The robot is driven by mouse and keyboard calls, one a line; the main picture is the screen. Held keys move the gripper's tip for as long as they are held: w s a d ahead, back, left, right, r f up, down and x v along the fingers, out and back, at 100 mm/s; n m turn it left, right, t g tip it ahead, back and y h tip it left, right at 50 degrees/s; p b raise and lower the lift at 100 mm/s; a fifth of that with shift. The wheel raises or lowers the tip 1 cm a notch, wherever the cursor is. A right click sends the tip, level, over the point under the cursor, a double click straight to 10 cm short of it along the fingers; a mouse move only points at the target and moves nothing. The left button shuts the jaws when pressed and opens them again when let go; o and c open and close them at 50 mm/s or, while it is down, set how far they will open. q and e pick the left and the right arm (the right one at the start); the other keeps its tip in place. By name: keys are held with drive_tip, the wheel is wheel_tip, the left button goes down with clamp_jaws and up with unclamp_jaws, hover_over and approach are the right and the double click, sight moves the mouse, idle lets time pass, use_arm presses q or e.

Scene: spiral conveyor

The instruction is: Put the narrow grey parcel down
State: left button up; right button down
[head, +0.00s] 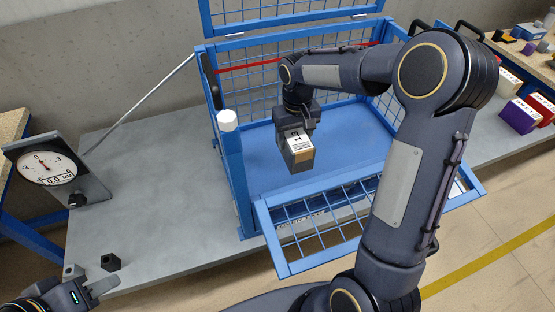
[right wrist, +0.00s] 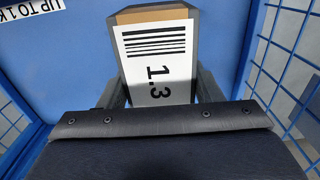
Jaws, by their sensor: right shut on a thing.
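The narrow grey parcel (right wrist: 158,62) has a brown strip along one edge and a white label reading 1.3 with black bars. My right gripper (right wrist: 160,98) is shut on it, with a finger on either side. In the head view the parcel (head: 299,158) hangs under my right gripper (head: 298,136), inside the blue mesh cage (head: 232,168). It looks above the cage's blue floor (head: 345,171); whether its lower end touches is unclear. My left gripper (head: 95,284) is at the bottom left, over the grey table's near edge, away from the parcel, its jaw opening unclear.
The cage's front mesh flap (head: 312,229) is folded down. More parcels, one purple (head: 518,116), stand at the right. The grey table (head: 165,215) left of the cage is mostly clear.

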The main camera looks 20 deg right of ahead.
drive_tip(key=shift+d+f+b, duration=0.1)
drive_tip(key=shift+f+b, duration=0.3)
drive_tip(key=shift+f, duration=4.4)
drive_tip(key=c, duration=0.9)
unclamp_jaws()
drive_tip(key=shift+f, duration=0.25)
drive_tip(key=o, duration=0.5)
drive_tip(key=shift+s+r, duration=0.1)
